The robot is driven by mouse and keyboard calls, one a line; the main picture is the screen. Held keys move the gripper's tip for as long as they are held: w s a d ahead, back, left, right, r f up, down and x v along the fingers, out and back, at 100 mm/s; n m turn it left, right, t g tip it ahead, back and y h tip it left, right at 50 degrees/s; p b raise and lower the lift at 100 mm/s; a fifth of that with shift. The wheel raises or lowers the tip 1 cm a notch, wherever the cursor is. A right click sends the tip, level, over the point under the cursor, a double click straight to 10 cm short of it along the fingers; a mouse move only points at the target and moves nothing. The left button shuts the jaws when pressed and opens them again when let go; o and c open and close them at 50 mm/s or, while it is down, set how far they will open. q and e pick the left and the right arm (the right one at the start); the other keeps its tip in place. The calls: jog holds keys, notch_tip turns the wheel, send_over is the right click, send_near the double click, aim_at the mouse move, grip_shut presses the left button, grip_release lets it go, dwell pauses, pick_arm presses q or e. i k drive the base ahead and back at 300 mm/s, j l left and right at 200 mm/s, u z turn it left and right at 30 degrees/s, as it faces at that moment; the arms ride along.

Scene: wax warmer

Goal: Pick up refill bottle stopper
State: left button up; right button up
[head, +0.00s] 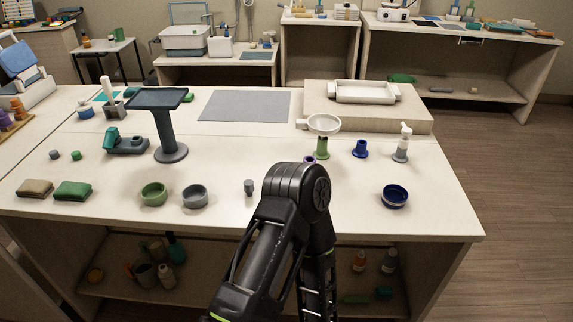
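A small grey stopper-shaped piece (249,187), wider at the top, stands upright on the white table (120,230) just left of my black arm. A blue flanged piece (360,149) stands farther back to the right. I cannot tell for certain which of these is the refill bottle stopper. One of my arms rises from the bottom middle and bends at a joint over the table's front. Neither gripper shows in the head view.
Green (153,194) and grey (195,197) bowls sit left of the grey piece. A blue bowl (395,196) sits at right. A white pump bottle (402,144) and a white dish on a green stand (322,126) stand behind. A tall dark stand (168,125) rises at left.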

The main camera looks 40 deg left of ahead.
aim_at(248, 184)
jog(key=u, duration=1.65)
